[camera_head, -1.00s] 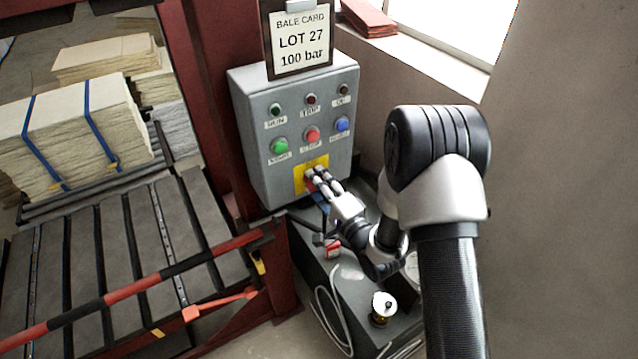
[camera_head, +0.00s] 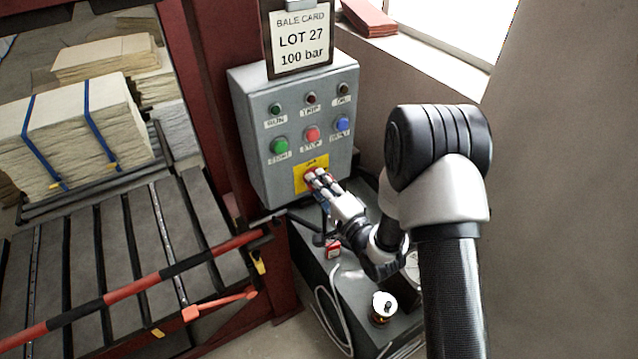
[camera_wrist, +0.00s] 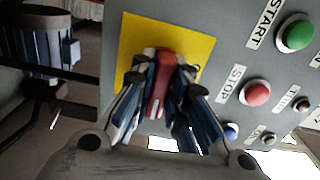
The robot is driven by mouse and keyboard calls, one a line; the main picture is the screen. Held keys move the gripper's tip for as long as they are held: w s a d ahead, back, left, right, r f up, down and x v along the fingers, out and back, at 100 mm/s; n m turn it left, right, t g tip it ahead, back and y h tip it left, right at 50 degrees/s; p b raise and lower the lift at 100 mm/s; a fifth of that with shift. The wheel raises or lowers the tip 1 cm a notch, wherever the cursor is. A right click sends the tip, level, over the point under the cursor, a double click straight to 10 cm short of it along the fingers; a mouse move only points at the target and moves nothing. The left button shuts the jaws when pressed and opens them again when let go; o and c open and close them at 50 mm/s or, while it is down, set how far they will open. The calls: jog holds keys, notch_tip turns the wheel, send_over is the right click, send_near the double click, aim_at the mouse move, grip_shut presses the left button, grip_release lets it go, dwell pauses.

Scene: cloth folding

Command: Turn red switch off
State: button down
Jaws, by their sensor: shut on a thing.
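The red switch (camera_wrist: 161,84) is a red handle on a yellow plate (camera_wrist: 138,40) at the lower front of the grey control box. In the wrist view my gripper (camera_wrist: 160,78) has a finger on each side of the red handle and is shut on it. In the head view my gripper (camera_head: 314,177) reaches in from the right and covers most of the switch; the yellow plate (camera_head: 298,186) shows around it. The handle looks tilted in the wrist view, whose picture is itself turned.
The grey control box (camera_head: 246,150) carries a green START button (camera_head: 279,146), a red STOP button (camera_head: 312,134), a blue button (camera_head: 342,124) and small lamps above. A card (camera_head: 300,40) hangs on top. A red and black bar (camera_head: 140,285) crosses the lower left.

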jog(key=n+b, duration=0.5)
jog(key=b, duration=0.1)
jog(key=shift+f+n, duration=0.15)
jog(key=shift+n, duration=0.25)
jog(key=n+b, duration=0.3)
jog(key=b, duration=0.1)
jog(key=shift+n, duration=0.4)
jog(key=n+b, duration=0.3)
jog(key=b, duration=0.1)
jog(key=shift+n, duration=0.3)
jog(key=shift+r+n+b, duration=0.2)
jog(key=shift+n+b, duration=0.9)
jog(key=shift+n, duration=1.1)
jog(key=c, duration=1.6)
grip_release()
jog(key=shift+o, duration=0.2)
